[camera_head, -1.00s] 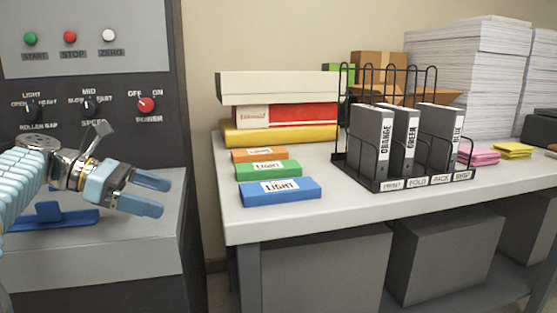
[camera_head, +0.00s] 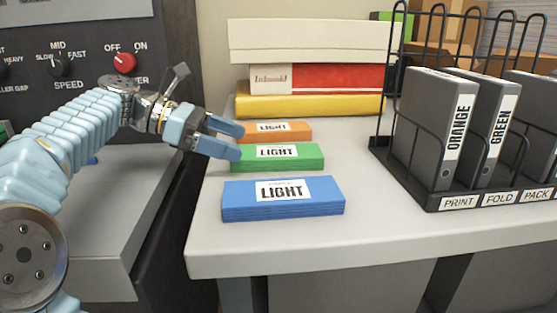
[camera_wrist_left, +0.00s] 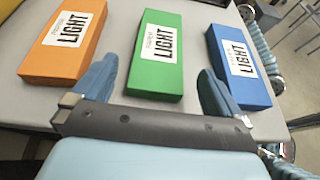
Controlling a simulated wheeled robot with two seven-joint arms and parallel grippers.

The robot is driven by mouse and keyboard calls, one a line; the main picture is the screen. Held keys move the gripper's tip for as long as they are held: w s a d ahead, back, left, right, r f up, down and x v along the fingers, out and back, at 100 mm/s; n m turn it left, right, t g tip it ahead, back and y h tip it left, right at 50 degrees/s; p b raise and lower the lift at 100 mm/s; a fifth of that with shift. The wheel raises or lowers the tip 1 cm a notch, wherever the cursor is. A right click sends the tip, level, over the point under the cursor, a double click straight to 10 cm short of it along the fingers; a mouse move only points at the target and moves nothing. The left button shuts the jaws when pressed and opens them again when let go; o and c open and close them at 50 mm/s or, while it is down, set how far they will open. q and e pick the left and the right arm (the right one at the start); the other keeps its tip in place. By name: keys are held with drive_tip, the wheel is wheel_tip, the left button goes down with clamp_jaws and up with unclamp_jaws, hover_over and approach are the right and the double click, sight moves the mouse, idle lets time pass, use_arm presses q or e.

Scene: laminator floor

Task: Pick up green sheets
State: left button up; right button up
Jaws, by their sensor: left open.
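The green sheets (camera_head: 300,157) form a flat stack with a white LIGHT label, lying on the table between an orange and a blue stack. My left gripper (camera_head: 232,143) is open and empty at the near left end of the green stack. In the left wrist view the green sheets (camera_wrist_left: 157,60) lie straight ahead, between the two spread fingers (camera_wrist_left: 158,85). The fingers seem to lie at either side of the stack's near end; I cannot tell whether they touch it. My right gripper is not recognisable in the head view.
The orange stack (camera_head: 288,134) lies behind and the blue stack (camera_head: 320,208) in front, both close to the fingers. A yellow box (camera_head: 300,106) with others on top stands behind. A wire rack (camera_head: 440,200) with binders stands right. A machine panel (camera_head: 60,35) stands left.

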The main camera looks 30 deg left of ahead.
sight(261, 152)
use_arm(q)
drive_tip(key=b+x, duration=0.1)
drive_tip(key=x, duration=0.5)
drive_tip(key=shift+w+d+f, duration=0.2)
drive_tip(key=shift+d+f, duration=0.05)
drive_tip(key=shift+f, duration=0.05)
drive_tip(key=c, duration=1.1)
drive_tip(key=shift+c, duration=0.2)
